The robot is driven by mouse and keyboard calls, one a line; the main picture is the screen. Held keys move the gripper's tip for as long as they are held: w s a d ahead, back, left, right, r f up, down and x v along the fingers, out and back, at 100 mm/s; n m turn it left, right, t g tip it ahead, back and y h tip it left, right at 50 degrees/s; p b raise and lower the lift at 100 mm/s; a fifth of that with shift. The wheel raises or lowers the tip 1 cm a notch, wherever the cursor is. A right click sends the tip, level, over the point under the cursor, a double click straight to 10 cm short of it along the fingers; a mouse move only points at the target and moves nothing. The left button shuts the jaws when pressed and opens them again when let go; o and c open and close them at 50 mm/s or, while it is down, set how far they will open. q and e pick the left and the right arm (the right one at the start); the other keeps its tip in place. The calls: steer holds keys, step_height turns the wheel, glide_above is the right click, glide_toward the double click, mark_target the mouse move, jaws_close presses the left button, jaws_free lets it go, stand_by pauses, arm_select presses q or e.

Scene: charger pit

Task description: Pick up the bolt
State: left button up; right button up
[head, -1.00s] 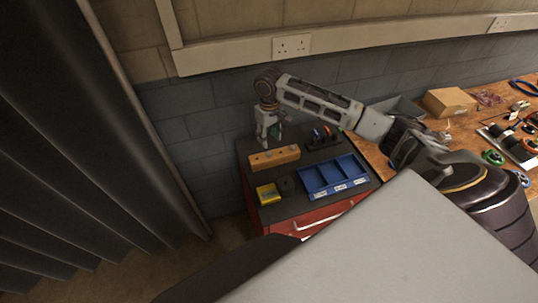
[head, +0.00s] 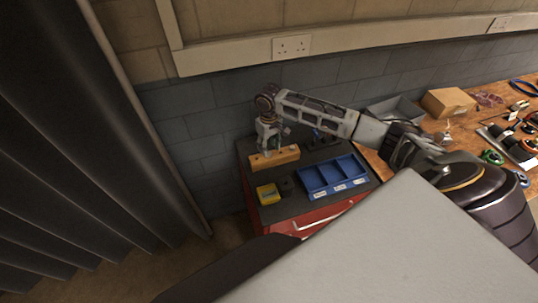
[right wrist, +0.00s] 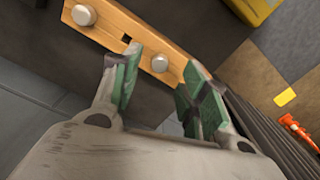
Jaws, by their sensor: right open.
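A wooden block (head: 288,157) lies on the dark top of a red cabinet. In the right wrist view the block (right wrist: 118,28) carries two silver bolts with round-looking heads, one at its upper left end (right wrist: 84,14) and one nearer my gripper (right wrist: 160,63). An empty square hole lies between them. The exact height over the bolt is unclear. My left gripper is out of view.
A blue compartment tray (head: 358,180), a yellow box (head: 268,194) and a small dark block (head: 286,187) are in front of the wooden block. The wall is close behind. A workbench with a cardboard box (head: 448,102) is at the right.

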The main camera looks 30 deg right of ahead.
mark_target(269, 153)
steer(key=shift+f, duration=1.75)
jaws_close()
